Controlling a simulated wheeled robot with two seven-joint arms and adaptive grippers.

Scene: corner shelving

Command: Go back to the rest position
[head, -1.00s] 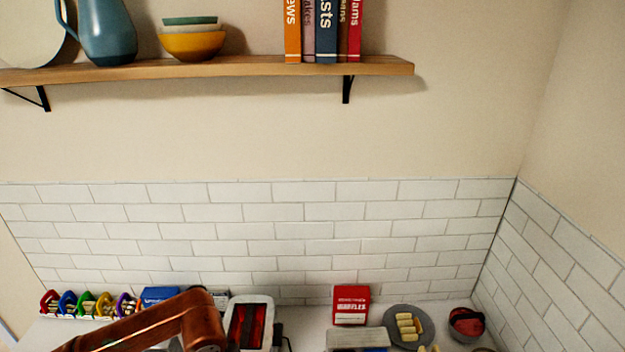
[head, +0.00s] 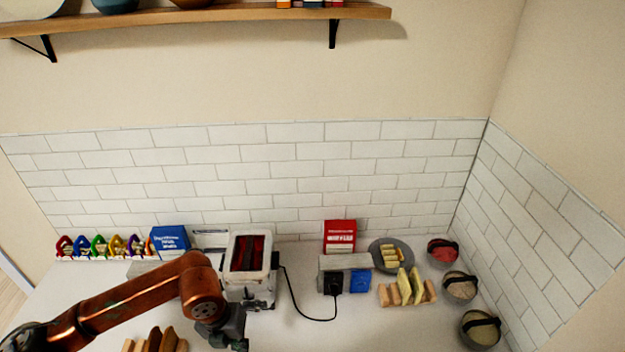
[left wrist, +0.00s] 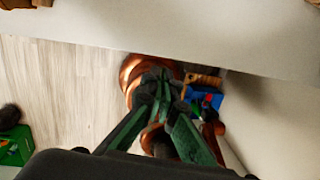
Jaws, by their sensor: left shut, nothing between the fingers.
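My left arm comes in from the left in the head view, a copper-coloured link bent at the elbow above the counter. Its left gripper (head: 237,342) hangs low near the bottom edge, in front of the toaster, and is partly cut off there. In the left wrist view the dark green fingers of the left gripper (left wrist: 158,85) come together and hold nothing. Beyond them the wrist view shows copper-coloured parts of mine and the floor. My right gripper is not in view.
The white counter (head: 300,325) holds a toaster (head: 249,268), a red box (head: 340,236), a blue box (head: 170,241), a grey plate (head: 405,250), a wooden rack (head: 388,294) and several jars at the right. Free counter lies at front centre. A green box (left wrist: 15,148) shows in the left wrist view.

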